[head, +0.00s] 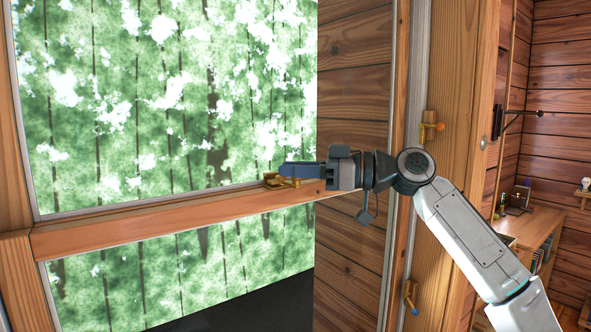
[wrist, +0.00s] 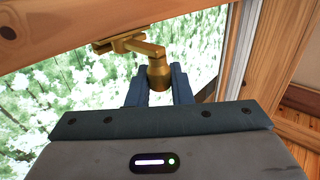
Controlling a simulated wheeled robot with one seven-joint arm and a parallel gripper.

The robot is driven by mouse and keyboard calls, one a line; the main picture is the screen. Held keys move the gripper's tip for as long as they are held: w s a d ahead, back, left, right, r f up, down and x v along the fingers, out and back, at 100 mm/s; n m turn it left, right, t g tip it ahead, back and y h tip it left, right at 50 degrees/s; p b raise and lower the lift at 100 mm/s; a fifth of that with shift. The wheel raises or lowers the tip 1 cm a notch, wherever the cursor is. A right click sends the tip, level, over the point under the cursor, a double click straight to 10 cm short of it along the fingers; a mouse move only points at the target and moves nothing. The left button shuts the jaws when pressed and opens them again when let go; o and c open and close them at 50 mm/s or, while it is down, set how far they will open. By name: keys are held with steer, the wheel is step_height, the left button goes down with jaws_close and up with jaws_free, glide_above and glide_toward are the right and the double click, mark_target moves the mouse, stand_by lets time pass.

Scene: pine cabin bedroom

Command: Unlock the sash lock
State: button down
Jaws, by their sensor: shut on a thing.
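The brass sash lock (head: 274,181) sits on the wooden meeting rail (head: 150,220) of the window, near the middle of the head view. My gripper (head: 298,171) reaches it from the right, along the rail. In the wrist view the lock's lever (wrist: 150,48) sticks out from its base and ends in a thick round knob (wrist: 159,76). The blue-grey fingers of my gripper (wrist: 158,88) stand on either side of this knob and are shut on it. The knob's lower part is partly hidden between the fingers.
Green foliage shows through the glass panes (head: 140,100). A wooden desk (head: 540,225) stands far right. The side frame (wrist: 240,50) is close to my gripper.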

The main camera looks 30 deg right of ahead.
steer(key=shift+r, duration=0.1)
steer(key=c, duration=1.6)
jaws_free()
steer(key=shift+s+d, duration=0.1)
steer(key=b+v, duration=0.2)
steer(key=v, duration=1.1)
steer(key=shift+s+d, duration=0.25)
